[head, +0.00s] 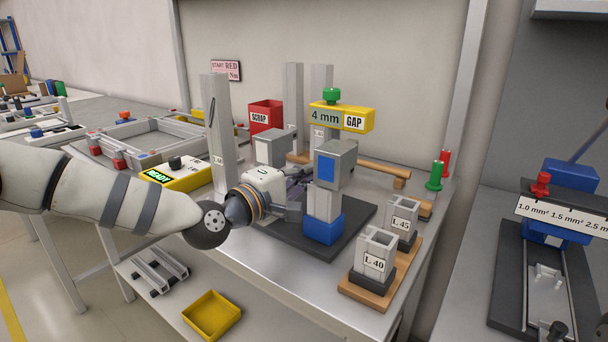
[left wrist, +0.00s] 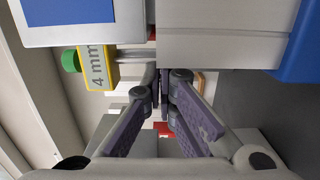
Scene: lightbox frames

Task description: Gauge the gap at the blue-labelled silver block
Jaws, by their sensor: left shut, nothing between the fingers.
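The blue-labelled silver block (head: 343,158) sits on a silver post above a blue base (head: 323,228) on a dark plate. In the left wrist view its blue label (left wrist: 68,10) fills the upper left. The yellow "4 mm GAP" gauge (head: 341,118) with a green knob (head: 331,96) is behind and above the block; part of it shows in the left wrist view (left wrist: 97,70). My left gripper (head: 299,180) is shut and empty, just left of the post; its fingers (left wrist: 164,85) meet in the left wrist view. I cannot tell whether it touches the post. My right gripper is not in view.
Another silver block (head: 275,148) and tall silver posts (head: 218,130) stand behind. A red SCRAP bin (head: 266,116) is at the back. L40 (head: 374,258) and L45 (head: 401,220) blocks stand front right. A yellow READY box (head: 178,176) is behind my left arm.

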